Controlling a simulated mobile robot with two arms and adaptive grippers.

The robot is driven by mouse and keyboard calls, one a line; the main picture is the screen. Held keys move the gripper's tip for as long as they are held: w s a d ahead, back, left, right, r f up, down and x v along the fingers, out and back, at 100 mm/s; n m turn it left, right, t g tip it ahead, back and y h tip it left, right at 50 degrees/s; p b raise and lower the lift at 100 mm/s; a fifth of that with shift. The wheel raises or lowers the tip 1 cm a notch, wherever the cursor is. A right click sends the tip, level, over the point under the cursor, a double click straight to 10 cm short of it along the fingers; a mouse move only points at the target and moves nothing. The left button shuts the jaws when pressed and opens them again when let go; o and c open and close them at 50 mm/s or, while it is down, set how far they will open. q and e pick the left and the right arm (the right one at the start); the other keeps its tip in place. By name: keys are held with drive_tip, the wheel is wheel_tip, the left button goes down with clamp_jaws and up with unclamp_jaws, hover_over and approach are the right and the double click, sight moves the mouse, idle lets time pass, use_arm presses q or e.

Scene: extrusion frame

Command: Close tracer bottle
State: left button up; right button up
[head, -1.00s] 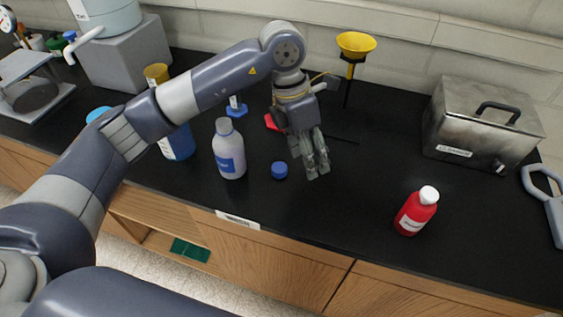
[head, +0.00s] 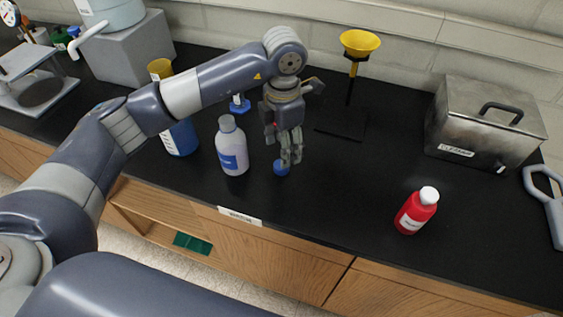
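A whitish bottle with a blue label (head: 232,150) stands upright near the front of the black bench, with no coloured cap on its neck. A small blue cap (head: 281,168) lies on the bench to its right. My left gripper (head: 291,163) points down right over the cap, its fingers partly covering the cap's upper edge. The fingers look apart; whether they touch the cap cannot be told. A red bottle with a white cap (head: 415,211) stands upright farther right. I cannot read which label says tracer. My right gripper is not in view.
A blue bottle (head: 181,138) stands left, partly behind my arm. A yellow funnel on a black stand (head: 360,43) and a metal box with a handle (head: 484,124) stand at the back. The bench between cap and red bottle is clear.

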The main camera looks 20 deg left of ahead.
sight(278, 170)
use_arm(q)
drive_tip(key=shift+f, duration=0.55)
drive_tip(key=shift+f, duration=0.15)
drive_tip(key=f+p, duration=0.3)
drive_tip(key=f, duration=0.1)
drive_tip(key=shift+a, duration=0.2)
drive_tip(key=shift+f, duration=0.45)
drive_tip(key=c, duration=0.8)
